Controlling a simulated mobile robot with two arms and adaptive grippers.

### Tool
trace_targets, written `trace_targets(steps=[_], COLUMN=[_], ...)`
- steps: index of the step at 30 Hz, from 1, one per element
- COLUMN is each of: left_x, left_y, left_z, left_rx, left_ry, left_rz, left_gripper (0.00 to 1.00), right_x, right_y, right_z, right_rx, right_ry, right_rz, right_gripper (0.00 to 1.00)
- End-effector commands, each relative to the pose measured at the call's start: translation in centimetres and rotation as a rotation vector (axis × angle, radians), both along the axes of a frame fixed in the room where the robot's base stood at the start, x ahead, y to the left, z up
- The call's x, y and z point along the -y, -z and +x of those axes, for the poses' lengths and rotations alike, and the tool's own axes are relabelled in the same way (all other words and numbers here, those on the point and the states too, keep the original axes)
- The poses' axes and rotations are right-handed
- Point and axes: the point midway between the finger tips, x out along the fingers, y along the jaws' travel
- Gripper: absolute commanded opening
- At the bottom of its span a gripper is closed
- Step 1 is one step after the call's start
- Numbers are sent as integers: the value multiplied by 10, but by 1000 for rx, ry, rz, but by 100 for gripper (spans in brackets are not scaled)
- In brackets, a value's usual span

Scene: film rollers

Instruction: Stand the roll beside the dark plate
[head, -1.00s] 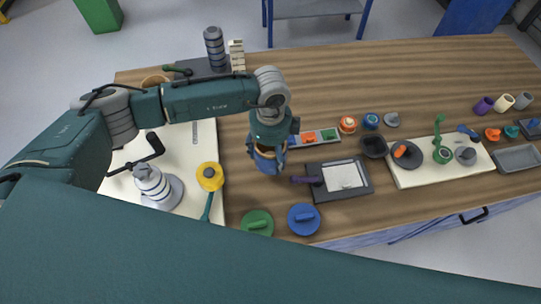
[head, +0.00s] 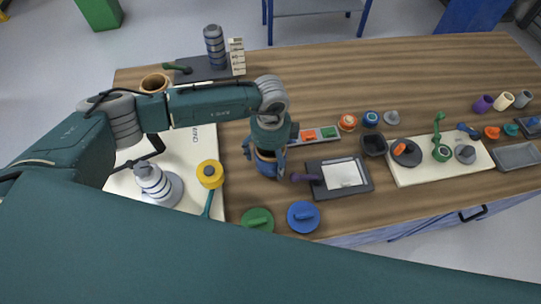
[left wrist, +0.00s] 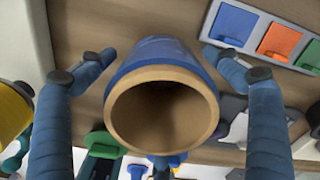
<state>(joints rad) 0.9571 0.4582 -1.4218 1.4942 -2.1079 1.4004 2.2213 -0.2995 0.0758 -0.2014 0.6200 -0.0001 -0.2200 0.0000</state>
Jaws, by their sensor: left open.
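A blue roll with a tan, hollow core (left wrist: 160,105) is between the fingers of my left gripper (left wrist: 160,72) in the left wrist view. Its open end faces the camera. The fingers are spread wide, with a gap on each side of the roll. In the head view, my left gripper (head: 266,148) points down over the roll (head: 268,168), which it partly hides. The roll seems upright on the wooden table. A dark flat plate bearing a white square (head: 362,190) lies just right of it. Another dark plate (head: 190,76) is at the back left. My right gripper is not in view.
A tray with coloured squares (head: 318,136) lies behind the dark plate with the white square. Green (head: 257,220) and blue (head: 303,217) lidded discs are near the front edge. A yellow-headed tool (head: 210,174) and a striped stack (head: 152,182) stand left. Bare wood lies behind the gripper.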

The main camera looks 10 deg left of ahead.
Motion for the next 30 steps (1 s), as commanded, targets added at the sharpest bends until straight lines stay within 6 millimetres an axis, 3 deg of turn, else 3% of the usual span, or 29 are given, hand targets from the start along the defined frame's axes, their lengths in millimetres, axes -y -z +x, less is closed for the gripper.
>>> trace_targets(steps=[5,19,24,30], left_x=[0,0,0,0], left_y=[-13,-105,-120,-124], left_z=[1,1,0,0], left_rx=[3,4,1,0], left_ry=[0,-1,0,0], left_rz=[-2,-2,0,0], left_gripper=[89,89,89,89], right_x=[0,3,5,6], right_y=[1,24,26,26], right_z=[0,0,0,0], right_rx=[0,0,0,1], right_ry=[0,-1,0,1], right_rz=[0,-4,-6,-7], right_gripper=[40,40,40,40])
